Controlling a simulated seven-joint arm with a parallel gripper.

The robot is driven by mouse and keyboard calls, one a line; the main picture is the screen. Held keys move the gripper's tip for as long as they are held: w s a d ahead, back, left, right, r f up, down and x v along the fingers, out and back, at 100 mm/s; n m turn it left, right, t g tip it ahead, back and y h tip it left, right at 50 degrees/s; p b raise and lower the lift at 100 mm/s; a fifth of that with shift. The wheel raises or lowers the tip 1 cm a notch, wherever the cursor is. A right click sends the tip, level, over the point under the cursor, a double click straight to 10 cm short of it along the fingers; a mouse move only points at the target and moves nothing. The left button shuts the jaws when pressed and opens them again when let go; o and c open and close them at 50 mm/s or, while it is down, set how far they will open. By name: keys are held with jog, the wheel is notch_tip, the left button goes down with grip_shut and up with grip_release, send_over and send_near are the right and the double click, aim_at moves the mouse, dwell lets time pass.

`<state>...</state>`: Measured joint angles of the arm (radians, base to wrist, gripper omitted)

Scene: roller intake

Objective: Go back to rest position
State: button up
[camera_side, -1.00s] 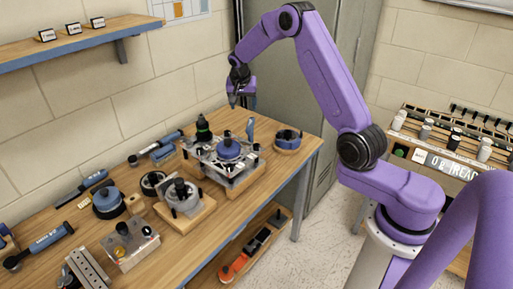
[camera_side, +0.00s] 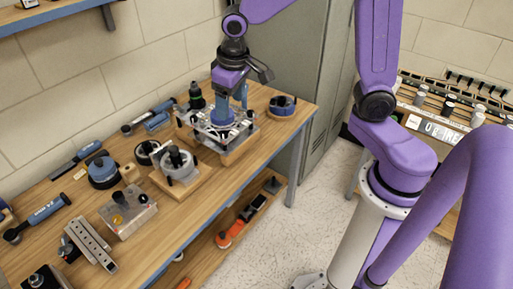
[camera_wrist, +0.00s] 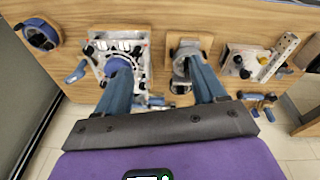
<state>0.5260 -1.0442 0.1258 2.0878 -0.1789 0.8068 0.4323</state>
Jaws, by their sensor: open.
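My gripper (camera_wrist: 155,68) is open, with its two blue fingers spread apart and nothing between them in the wrist view. In the side view my gripper (camera_side: 232,98) hangs over the workbench, fingers down, above a clear-topped fixture (camera_side: 205,136) with a blue round part (camera_side: 221,119). The fixture also shows in the wrist view (camera_wrist: 104,48), near the left fingertip. Whether that fingertip touches the blue part cannot be told.
A wooden-based round fixture (camera_side: 180,168), a blue round part (camera_side: 102,171), a metal block (camera_side: 128,214) and several tools stand on the workbench (camera_side: 190,222). A blue ring part (camera_side: 282,106) sits at its right end. A grey locker (camera_side: 295,62) stands behind; a shelf (camera_side: 50,17) hangs at upper left.

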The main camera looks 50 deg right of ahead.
jog(key=s+d+n+g+y, duration=0.1)
jog(key=s+n, duration=0.9)
jog(key=s, duration=1.4)
jog(key=shift+s+d+g, duration=0.15)
jog(key=shift+d+g, duration=0.15)
jog(key=shift+g, duration=0.1)
